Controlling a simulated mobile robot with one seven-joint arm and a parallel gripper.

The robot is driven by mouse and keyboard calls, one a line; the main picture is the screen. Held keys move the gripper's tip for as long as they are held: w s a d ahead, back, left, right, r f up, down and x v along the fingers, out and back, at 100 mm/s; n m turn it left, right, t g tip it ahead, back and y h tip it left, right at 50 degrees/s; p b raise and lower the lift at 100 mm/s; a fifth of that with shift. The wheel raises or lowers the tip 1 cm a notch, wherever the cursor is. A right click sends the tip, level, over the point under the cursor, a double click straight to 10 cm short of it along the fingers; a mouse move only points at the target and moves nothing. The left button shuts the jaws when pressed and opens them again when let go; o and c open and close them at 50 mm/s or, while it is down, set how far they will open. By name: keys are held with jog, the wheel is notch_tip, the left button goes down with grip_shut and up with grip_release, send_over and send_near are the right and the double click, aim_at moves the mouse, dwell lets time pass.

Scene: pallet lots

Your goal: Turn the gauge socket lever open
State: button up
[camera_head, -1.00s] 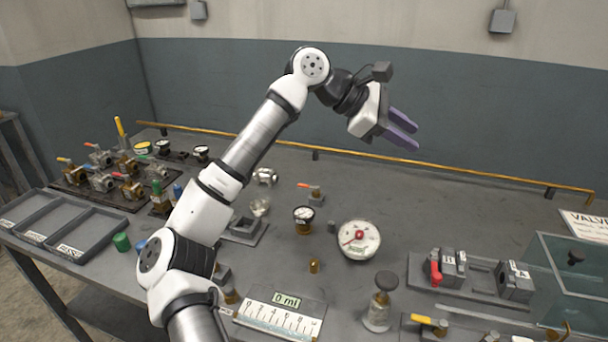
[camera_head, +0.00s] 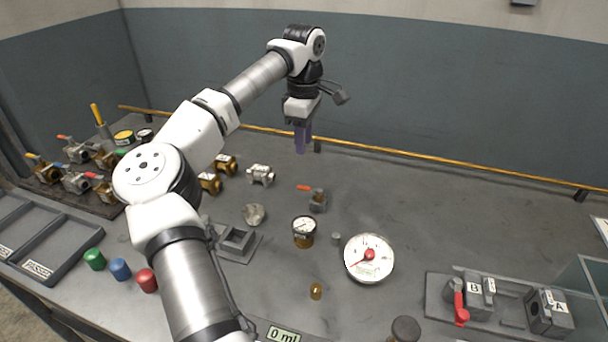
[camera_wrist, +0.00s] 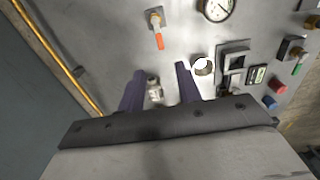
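A small grey valve fitting (camera_head: 318,203) with an orange lever (camera_head: 304,188) stands on the bench behind the small dial gauge (camera_head: 303,230); I take it for the gauge socket. In the wrist view its orange lever (camera_wrist: 159,41) points from the fitting (camera_wrist: 154,18) towards my gripper. My gripper (camera_head: 301,150) hangs fingers down above the back of the bench, apart from the valve. In the wrist view my gripper (camera_wrist: 160,78) has its purple fingers apart and empty. A silver fitting (camera_wrist: 154,92) shows below, between the fingers.
A large dial gauge (camera_head: 369,258) and a small brass piece (camera_head: 316,291) stand nearby. A block with a red lever (camera_head: 461,302) is at right. A square grey socket (camera_head: 238,243) and a pale round piece (camera_head: 254,214) lie left.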

aim_at(304, 187)
notch_tip(304, 187, down, 12)
jog(key=p, duration=0.2)
jog(key=shift+f+p, duration=0.15)
jog(key=shift+p, duration=0.15)
grip_shut()
